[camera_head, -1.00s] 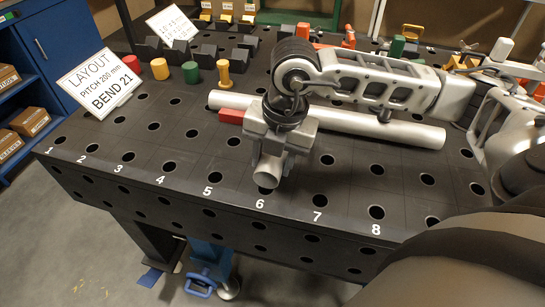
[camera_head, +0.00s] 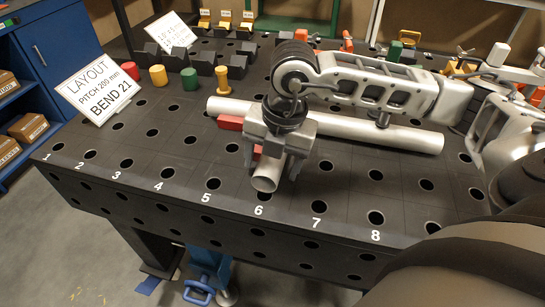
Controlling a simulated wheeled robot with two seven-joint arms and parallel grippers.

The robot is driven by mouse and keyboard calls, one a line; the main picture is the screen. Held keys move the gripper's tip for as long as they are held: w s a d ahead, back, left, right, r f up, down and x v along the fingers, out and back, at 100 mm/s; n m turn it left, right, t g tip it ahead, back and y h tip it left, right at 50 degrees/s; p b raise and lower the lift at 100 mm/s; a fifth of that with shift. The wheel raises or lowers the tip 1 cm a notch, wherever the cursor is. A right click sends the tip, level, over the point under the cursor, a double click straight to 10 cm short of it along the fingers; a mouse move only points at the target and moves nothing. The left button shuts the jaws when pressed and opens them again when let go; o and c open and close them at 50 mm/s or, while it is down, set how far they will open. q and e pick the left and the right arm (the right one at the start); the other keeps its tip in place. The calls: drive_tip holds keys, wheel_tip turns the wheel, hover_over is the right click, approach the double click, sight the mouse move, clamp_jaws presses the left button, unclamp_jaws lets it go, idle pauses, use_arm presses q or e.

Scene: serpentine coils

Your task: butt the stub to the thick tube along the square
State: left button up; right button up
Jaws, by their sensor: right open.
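The thick tube (camera_head: 352,130) is a long grey pipe lying across the perforated table. The stub (camera_head: 265,178) is a short grey pipe lying crosswise, its open near end facing the table's front edge by hole 6. Its far end is hidden under my right gripper (camera_head: 272,160), so I cannot tell whether it touches the thick tube. That gripper points down over the stub, open, with its fingers on either side. The square (camera_head: 230,123) shows as red parts at the thick tube's near side and beside the stub, partly hidden by the gripper. My left gripper is out of view.
A layout sign (camera_head: 98,86) stands at the left, near red, green and yellow pegs (camera_head: 158,75). Dark V-blocks (camera_head: 205,62) stand behind. Clamps and other tools fill the back right. The table's front left is clear.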

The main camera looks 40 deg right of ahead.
drive_tip(key=shift+r, duration=0.5)
use_arm(q)
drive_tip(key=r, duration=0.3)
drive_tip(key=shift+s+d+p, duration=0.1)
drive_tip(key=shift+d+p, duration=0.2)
drive_tip(key=shift+p, duration=0.1)
use_arm(e)
wheel_tip(320, 180, up, 15)
drive_tip(key=s+d, duration=0.1)
drive_tip(key=s, duration=0.1)
drive_tip(key=shift+d, duration=0.3)
drive_tip(key=shift+f, duration=0.15)
